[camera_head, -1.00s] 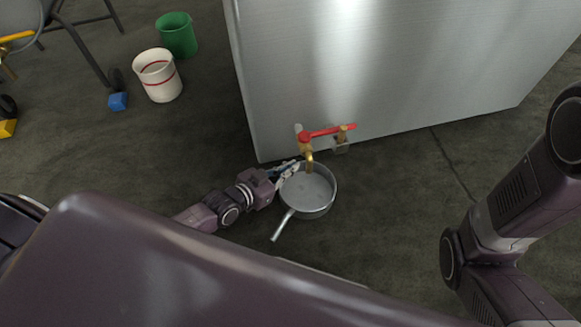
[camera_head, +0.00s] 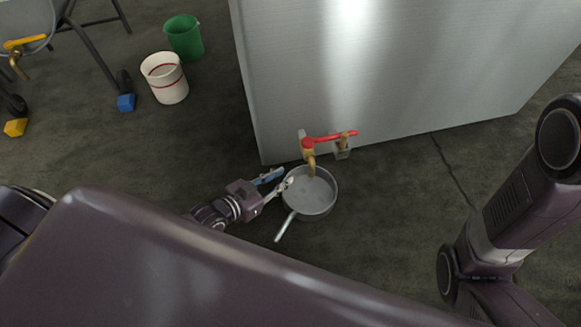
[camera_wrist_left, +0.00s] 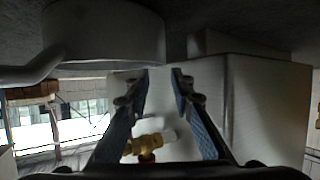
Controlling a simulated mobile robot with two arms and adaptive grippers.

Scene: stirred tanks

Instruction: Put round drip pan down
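The round drip pan (camera_head: 312,205), grey metal with a straight handle, sits upright on the floor below the brass tap (camera_head: 309,160) with the red lever. My left gripper (camera_head: 284,179) is at the pan's left rim, with its blue-padded fingers spread and nothing between them. In the left wrist view, which is upside down, the pan (camera_wrist_left: 105,32) lies beyond and left of the open fingers (camera_wrist_left: 160,76). One fingertip looks close to the rim; I cannot tell if it touches. My right gripper is out of view; only part of that arm shows.
The big steel tank (camera_head: 390,70) stands right behind the pan, its tap sticking out above it. A white bucket (camera_head: 166,82) with red stripes and a green bucket (camera_head: 184,38) stand at back left, near a wheeled metal frame (camera_head: 92,52). Floor right of the pan is clear.

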